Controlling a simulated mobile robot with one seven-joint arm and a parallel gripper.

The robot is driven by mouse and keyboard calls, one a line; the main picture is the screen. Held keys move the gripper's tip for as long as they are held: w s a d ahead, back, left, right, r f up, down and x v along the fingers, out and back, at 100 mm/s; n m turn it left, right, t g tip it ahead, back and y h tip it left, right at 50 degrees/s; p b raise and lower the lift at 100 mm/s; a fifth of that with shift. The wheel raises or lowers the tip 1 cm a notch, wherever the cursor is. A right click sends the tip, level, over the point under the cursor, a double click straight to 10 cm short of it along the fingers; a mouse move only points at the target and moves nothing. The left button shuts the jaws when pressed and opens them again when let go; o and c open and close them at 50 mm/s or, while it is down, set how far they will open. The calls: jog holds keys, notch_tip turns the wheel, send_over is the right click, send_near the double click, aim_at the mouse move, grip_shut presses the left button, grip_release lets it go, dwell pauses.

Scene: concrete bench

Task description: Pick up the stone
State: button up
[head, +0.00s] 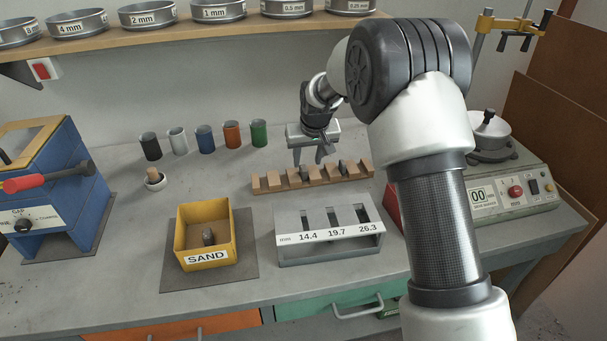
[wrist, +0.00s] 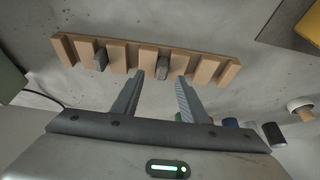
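My gripper (head: 309,159) hangs above the wooden slotted rack (head: 262,185). In the wrist view my gripper (wrist: 161,80) has its two fingers apart with nothing between them. Two dark grey stones stand in slots of the rack. One stone (head: 305,173) is below my fingers, and it also shows in the wrist view (wrist: 162,63), just beyond the gap between the fingertips. The other stone (head: 343,168) is further right, and in the wrist view (wrist: 100,60) it is left of the fingers. Another dark stone (head: 208,237) is inside the yellow sand box (head: 222,218).
A grey slotted gauge (head: 330,238) marked 14.4, 19.7 and 26.3 stands in front of the rack. Several coloured cups (head: 205,140) and a small white bowl (head: 155,182) are behind and left.

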aim_at(304, 168)
jog(key=shift+w+a+x, duration=0.15)
jog(key=shift+x, duration=1.2)
jog(key=shift+w+a+x, duration=0.1)
jog(key=shift+a+x, duration=0.05)
jog(key=shift+x, duration=1.25)
jog(key=shift+r, duration=0.15)
jog(key=shift+c, duration=0.5)
grip_shut()
